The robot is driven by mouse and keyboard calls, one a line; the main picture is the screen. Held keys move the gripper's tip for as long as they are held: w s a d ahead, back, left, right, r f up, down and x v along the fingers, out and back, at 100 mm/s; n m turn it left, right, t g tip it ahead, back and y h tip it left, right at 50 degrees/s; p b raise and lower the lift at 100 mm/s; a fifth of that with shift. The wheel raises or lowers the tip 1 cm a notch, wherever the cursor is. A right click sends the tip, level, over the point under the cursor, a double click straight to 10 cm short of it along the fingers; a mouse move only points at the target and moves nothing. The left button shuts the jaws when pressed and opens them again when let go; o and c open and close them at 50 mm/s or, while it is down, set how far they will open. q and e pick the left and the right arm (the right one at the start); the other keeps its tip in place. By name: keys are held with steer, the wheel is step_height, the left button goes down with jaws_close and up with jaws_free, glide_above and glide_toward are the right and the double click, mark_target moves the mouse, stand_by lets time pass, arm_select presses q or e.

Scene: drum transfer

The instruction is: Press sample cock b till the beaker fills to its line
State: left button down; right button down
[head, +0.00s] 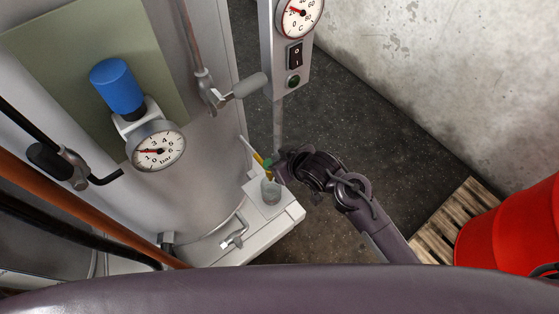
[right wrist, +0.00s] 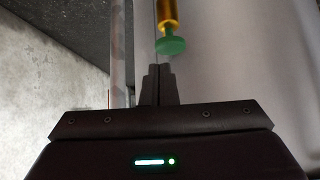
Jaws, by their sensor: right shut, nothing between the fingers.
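A brass sample cock with a green push button (head: 267,163) sticks out from the grey vessel's lower side. In the right wrist view the round green button (right wrist: 171,46) sits on a brass stem (right wrist: 167,14); no letter on it is legible. A small beaker (head: 271,191) stands on the white ledge below the cock; its line and level cannot be made out. My right gripper (head: 280,168) is beside the button on its right. In the right wrist view its fingers (right wrist: 158,72) are shut and empty, tips just short of the button, apparently apart from it. My left gripper is not in view.
A pressure gauge (head: 157,147) and blue cap (head: 117,86) are on the vessel (head: 205,180). A grey-handled valve (head: 247,86) and a switch post (head: 291,61) stand behind my right gripper. A red drum (head: 510,232) on a pallet (head: 452,220) is at right. Dark floor lies between.

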steer(key=shift+f, duration=0.8)
